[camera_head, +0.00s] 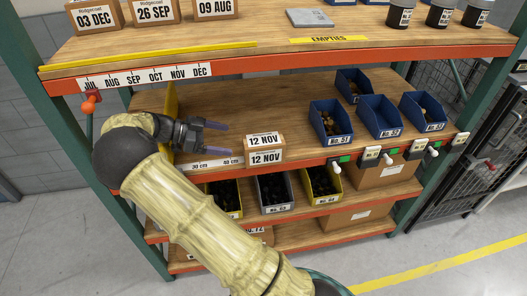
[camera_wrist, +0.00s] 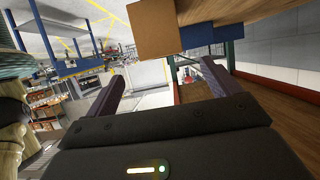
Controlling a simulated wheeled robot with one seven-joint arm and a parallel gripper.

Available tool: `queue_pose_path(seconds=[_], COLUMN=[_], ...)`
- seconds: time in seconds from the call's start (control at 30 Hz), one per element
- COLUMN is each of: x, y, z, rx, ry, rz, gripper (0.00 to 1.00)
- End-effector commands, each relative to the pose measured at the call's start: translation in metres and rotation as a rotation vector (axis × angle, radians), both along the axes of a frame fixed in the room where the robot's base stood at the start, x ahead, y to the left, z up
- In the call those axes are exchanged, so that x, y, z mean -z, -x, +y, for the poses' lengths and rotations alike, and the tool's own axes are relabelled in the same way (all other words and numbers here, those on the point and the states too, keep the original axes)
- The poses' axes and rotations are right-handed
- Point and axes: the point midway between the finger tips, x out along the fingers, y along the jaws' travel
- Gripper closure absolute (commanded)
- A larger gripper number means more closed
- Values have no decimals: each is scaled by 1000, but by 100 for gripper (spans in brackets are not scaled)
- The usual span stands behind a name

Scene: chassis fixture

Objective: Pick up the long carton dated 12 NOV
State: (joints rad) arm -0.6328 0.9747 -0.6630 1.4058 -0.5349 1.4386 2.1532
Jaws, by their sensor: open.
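The carton dated 12 NOV (camera_head: 264,155) is brown, with the date on its top and front labels. It stands on the middle shelf (camera_head: 275,112) near the front edge in the head view. My gripper (camera_head: 219,138) is to its left, over the same shelf, with its fingers pointing right toward it. The two fingers are apart with nothing between them. In the wrist view a plain brown box face (camera_wrist: 158,31), likely this carton, shows beyond and above my open fingers (camera_wrist: 160,72). The carton's full length is hard to tell.
Several blue bins (camera_head: 329,122) stand to the carton's right. A yellow upright panel (camera_head: 171,112) is close behind my wrist at left. The upper shelf (camera_head: 265,30) carries cartons dated 03 DEC (camera_head: 95,17), 26 SEP (camera_head: 153,11) and 09 AUG (camera_head: 215,8). Black-filled bins (camera_head: 274,191) sit below.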

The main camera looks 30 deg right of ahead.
Motion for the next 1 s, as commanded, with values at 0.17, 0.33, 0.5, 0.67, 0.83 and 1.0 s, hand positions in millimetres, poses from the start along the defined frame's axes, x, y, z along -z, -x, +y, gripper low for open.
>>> queue_pose_path(seconds=[0.17,0.33,0.5,0.67,0.83,1.0], x=[0,5,16,24,26,26], y=[1,5,13,17,18,18], z=[-1,-16,-42,-59,-61,-61], rx=[0,3,4,2,-1,-1], ry=[-3,-4,-6,-5,-5,-5], rz=[2,4,5,3,3,3], gripper=[11,11,11,11,11,11])
